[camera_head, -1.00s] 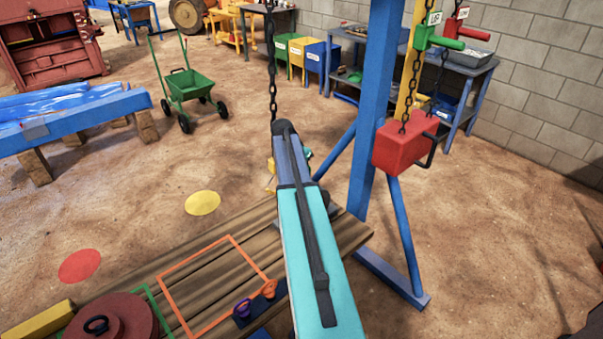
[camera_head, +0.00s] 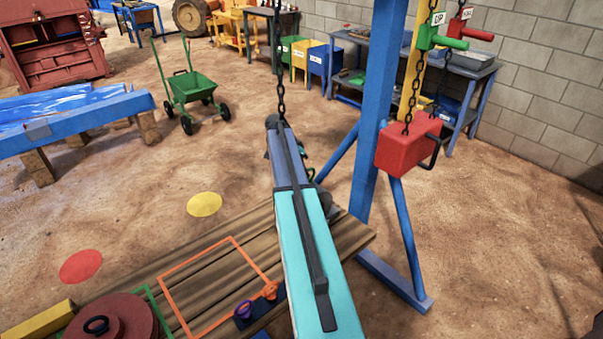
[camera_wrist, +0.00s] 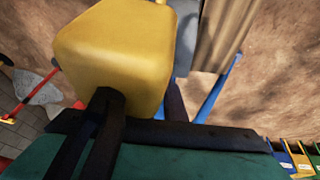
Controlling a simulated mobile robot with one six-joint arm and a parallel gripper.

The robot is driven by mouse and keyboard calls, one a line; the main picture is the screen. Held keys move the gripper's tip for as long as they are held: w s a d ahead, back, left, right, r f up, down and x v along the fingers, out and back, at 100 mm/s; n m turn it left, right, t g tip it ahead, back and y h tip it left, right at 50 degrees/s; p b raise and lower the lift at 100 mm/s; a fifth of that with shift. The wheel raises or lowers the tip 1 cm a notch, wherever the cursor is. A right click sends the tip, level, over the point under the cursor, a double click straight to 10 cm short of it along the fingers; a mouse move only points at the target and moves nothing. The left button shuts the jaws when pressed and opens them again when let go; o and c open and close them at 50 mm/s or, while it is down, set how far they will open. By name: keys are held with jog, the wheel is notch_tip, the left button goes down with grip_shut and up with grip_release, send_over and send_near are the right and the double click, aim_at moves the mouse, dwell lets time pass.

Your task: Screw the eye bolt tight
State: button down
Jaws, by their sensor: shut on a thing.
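In the head view, a purple eye bolt (camera_head: 243,309) and an orange eye bolt (camera_head: 270,291) stand on a small dark blue block at the plank platform's front. A dark ring (camera_head: 96,325) stands on a round red weight (camera_head: 118,318). I cannot tell which one the task means, or see any thread. My arm hides my gripper in the head view. In the wrist view, the dark fingers of my gripper (camera_wrist: 103,105) are against a yellow block (camera_wrist: 115,50) and look shut on it. A green surface with a black edge (camera_wrist: 190,155) lies below; no eye bolt shows clearly there.
A chain (camera_head: 281,85) hangs down behind my arm. A blue post (camera_head: 375,110) with a red box (camera_head: 408,147) stands to the right. The plank platform (camera_head: 335,232) bears an orange outlined square. Open dirt floor lies left and right.

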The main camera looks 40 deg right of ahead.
jog(key=shift+w+f, duration=0.1)
jog(key=shift+f, duration=0.1)
jog(key=c, duration=1.8)
grip_release()
jog(key=shift+f, duration=0.1)
jog(key=shift+o, duration=0.2)
jog(key=shift+r, duration=0.2)
jog(key=b+v, duration=0.3)
jog(key=v, duration=1)
jog(key=shift+r, duration=0.35)
jog(key=shift+a+f, duration=0.1)
jog(key=shift+a, duration=0.05)
